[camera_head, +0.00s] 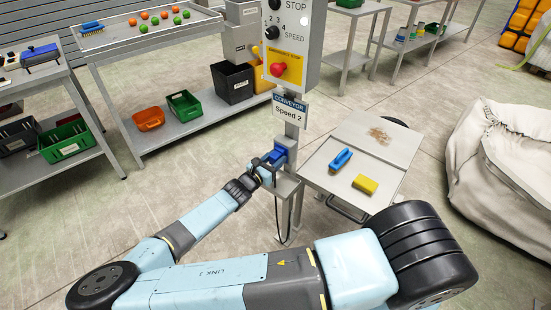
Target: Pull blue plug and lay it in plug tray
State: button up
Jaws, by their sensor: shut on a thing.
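The blue plug (281,153) is at the grey post below the "Conveyor Speed 2" sign. My gripper (268,163) reaches it from the lower left and is shut on it. The dark fingers partly cover the plug, and I cannot tell whether it still sits in its socket. A small grey tray (287,187) is fixed to the post just below the plug and looks empty; it may be the plug tray. A dark cable (277,222) hangs down beside the post.
A control box (291,50) with a red stop button tops the post. Right of it, a metal cart (345,141) carries a blue brush (341,160) and yellow sponge (365,184). A white bulk bag (505,150) stands far right. A shelf table (165,54) stands behind, left.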

aim_at(272, 162)
grip_shut()
jog(key=shift+v, duration=3)
